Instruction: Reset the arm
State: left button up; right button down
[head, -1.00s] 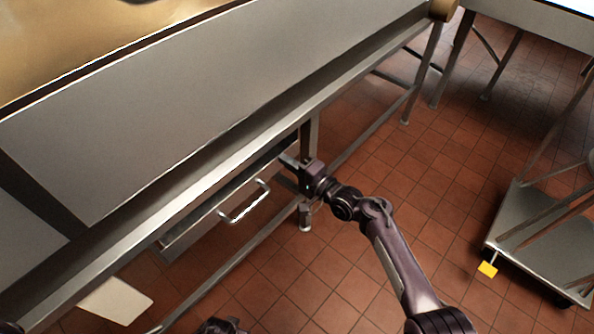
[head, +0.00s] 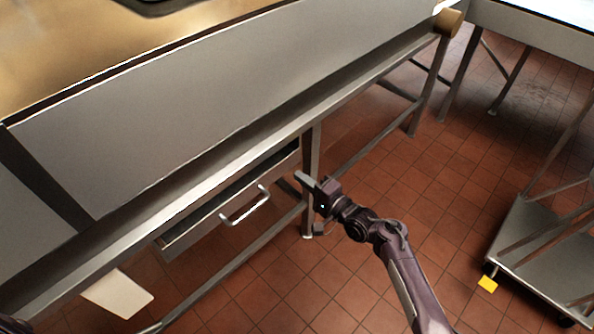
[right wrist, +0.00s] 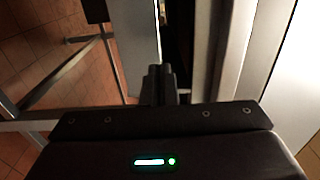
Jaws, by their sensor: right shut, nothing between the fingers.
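My right arm (head: 408,268) reaches in from the bottom right in the head view. Its gripper (head: 304,180) is shut and empty, just right of the drawer under the counter and near a table leg. In the right wrist view the gripper's fingers (right wrist: 159,84) are together, with nothing between them. The drawer (head: 215,212) has a bright bar handle (head: 245,204) and stands slightly out, with a dark gap along its top. The gripper is apart from the handle. My left gripper is not in view.
The long metal counter (head: 200,110) runs diagonally above the drawer, on metal legs and rails. A pale panel (head: 118,294) shows at lower left. Red tiled floor (head: 300,270) lies open between counter and cart.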

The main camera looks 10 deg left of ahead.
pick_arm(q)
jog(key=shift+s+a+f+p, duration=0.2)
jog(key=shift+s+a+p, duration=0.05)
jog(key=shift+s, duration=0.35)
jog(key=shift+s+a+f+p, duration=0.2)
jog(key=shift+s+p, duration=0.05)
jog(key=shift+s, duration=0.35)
pick_arm(e)
jog(key=v, duration=0.8)
jog(key=shift+s, duration=0.15)
jog(key=shift+d+f, duration=0.1)
jog(key=shift+f, duration=0.1)
